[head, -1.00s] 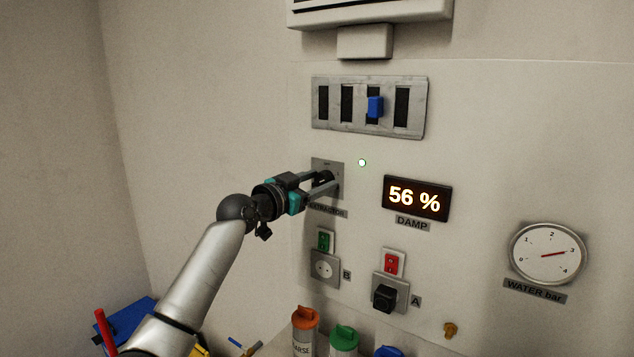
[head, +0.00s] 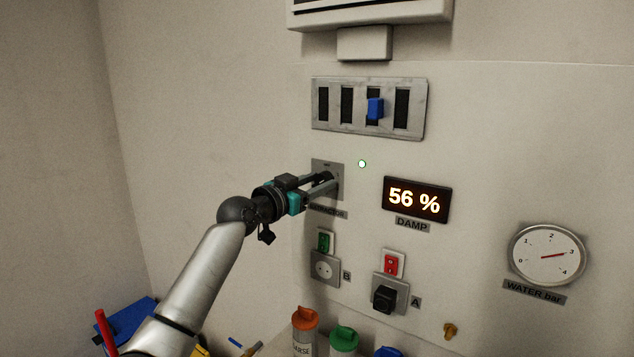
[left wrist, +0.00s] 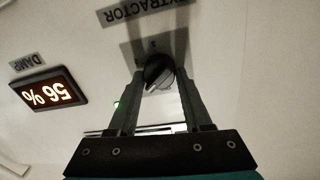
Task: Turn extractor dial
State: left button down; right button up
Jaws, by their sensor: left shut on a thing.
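The extractor dial is a dark round knob with a pale pointer on a grey wall plate (head: 319,165). In the left wrist view the dial (left wrist: 158,74) sits between my fingertips, and the EXTRACTOR label (left wrist: 146,10) shows upside down. My left gripper (head: 326,182) is shut on the dial, one finger on each side; it also shows in the left wrist view (left wrist: 158,85). In the head view the fingers hide most of the dial. My right gripper is not in view.
The damp display (head: 416,199) reads 56 %, right of the dial. A slotted panel (head: 369,107) with a blue slider (head: 375,108) is above. Socket B (head: 325,268), socket A with a black plug (head: 385,297) and several capped bottles are below. A water gauge (head: 547,254) is at right.

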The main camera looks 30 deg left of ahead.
pick_arm(q)
jog(key=n+p, duration=0.1)
jog(key=n, duration=0.4)
jog(key=shift+p, duration=0.35)
jog(key=n+p, duration=0.1)
jog(key=n, duration=0.2)
jog(key=n+p, duration=0.1)
jog(key=n, duration=0.2)
jog(key=shift+a+f+t+y, duration=0.1)
jog(key=shift+f+t+y, duration=0.05)
jog(key=shift+t+y, duration=0.2)
jog(key=shift+c, duration=1.7)
grip_release()
jog(key=shift+s, duration=0.15)
jog(key=s+a+b, duration=0.1)
jog(key=s+a, duration=0.1)
jog(key=s, duration=1.2)
jog(key=shift+s+a+f, duration=0.3)
jog(key=shift+s+f, duration=0.05)
jog(key=shift+f, duration=0.1)
